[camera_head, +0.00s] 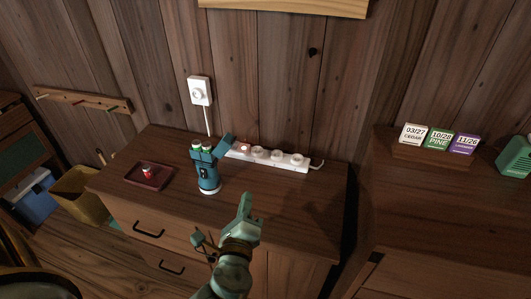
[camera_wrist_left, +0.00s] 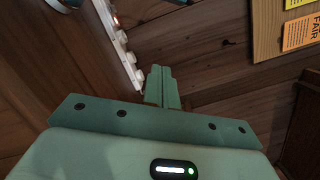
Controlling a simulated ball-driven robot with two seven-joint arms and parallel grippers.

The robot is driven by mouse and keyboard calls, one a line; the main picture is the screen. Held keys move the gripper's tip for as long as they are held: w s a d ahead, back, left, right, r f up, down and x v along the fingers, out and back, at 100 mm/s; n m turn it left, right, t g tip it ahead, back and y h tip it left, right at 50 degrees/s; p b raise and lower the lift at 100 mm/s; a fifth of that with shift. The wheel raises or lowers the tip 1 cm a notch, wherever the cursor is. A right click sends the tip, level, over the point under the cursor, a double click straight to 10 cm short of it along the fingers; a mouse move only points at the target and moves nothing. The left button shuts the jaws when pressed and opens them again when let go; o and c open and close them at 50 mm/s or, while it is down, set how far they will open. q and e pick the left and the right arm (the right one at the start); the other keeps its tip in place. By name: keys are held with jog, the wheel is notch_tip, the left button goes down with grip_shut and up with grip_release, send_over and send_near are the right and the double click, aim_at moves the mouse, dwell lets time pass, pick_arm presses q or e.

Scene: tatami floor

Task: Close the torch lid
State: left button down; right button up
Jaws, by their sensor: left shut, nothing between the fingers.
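The torch (camera_head: 208,178) is a teal cylinder standing upright on the wooden cabinet. Its teal lid (camera_head: 223,146) is open, tilted up and out at the top right of the body. Green-and-white ends, seemingly batteries, show in the open top. My left gripper (camera_head: 245,203) is in front of the torch and to its right, apart from it. It is shut and empty; its closed fingers (camera_wrist_left: 162,82) also show in the left wrist view. My right gripper is not in view.
A white power strip (camera_head: 273,156) lies behind the torch, along the wall. A dark red tray (camera_head: 148,184) with a small red item is left of the torch. Date blocks (camera_head: 438,139) stand on the right-hand cabinet.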

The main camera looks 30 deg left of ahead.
aim_at(225, 145)
pick_arm(q)
jog(key=w+a+r+p, duration=0.1)
jog(key=w+a+r, duration=0.5)
jog(key=w+a, duration=0.1)
jog(key=shift+w+a+r+t+y, duration=0.3)
jog(key=shift+w+r+t, duration=0.1)
jog(key=shift+w, duration=0.45)
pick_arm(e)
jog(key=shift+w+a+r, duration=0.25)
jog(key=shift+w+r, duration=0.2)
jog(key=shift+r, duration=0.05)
pick_arm(q)
jog(key=shift+w, duration=0.1)
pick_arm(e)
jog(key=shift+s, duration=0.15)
